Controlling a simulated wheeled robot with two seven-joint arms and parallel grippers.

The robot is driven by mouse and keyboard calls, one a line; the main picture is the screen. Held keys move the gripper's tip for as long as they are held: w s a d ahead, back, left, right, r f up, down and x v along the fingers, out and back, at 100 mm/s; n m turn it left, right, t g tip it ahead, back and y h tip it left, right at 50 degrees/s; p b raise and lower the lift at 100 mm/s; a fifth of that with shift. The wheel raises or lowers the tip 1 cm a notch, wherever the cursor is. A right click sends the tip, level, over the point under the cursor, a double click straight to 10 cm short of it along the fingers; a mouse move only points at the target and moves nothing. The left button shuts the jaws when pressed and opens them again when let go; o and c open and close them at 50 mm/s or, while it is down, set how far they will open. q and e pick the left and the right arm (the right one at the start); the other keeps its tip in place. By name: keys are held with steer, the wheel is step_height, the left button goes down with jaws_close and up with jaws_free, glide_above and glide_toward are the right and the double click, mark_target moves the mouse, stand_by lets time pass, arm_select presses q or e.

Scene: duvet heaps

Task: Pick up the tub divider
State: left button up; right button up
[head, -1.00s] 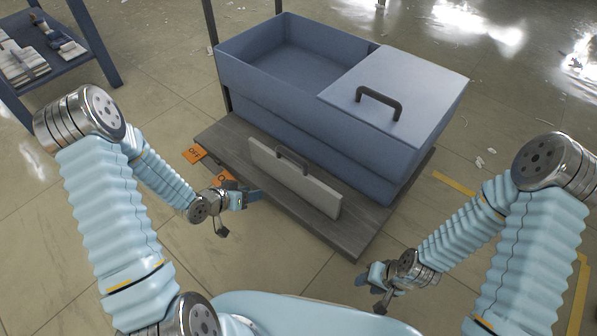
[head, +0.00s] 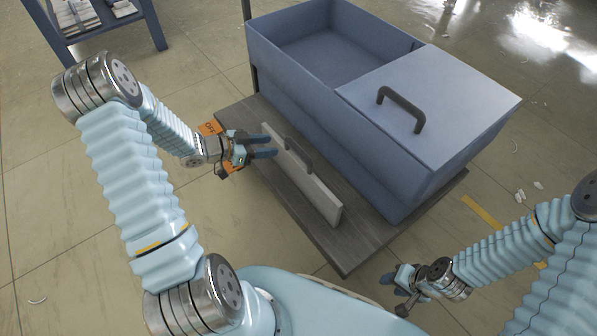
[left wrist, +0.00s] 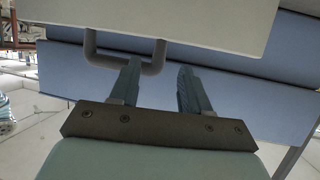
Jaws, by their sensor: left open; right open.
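The tub divider (head: 310,182) is a light grey panel with a dark handle (head: 298,155) on its upper edge. It stands on edge on the wooden board in front of the blue tub (head: 375,160). My left gripper (head: 273,146) is open at the divider's left part, with its fingers pointing toward the panel and short of the handle. In the left wrist view, the divider (left wrist: 190,22) and its handle (left wrist: 152,65) appear upside down. There my left gripper (left wrist: 158,72) has its fingers apart, one overlapping the handle; contact cannot be told. My right gripper (head: 393,290) is open and empty, low at the right.
The tub's left part is open; a lid (head: 440,95) with a dark handle covers its right part. The wooden board (head: 330,245) has a bare strip in front of the divider. A blue shelf (head: 95,25) stands upper left.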

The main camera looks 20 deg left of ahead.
mark_target(285, 145)
arm_select(q)
steer(key=b+x, duration=0.1)
steer(key=x, duration=0.4)
steer(key=shift+f, duration=0.15)
jaws_close()
stand_by(1.2)
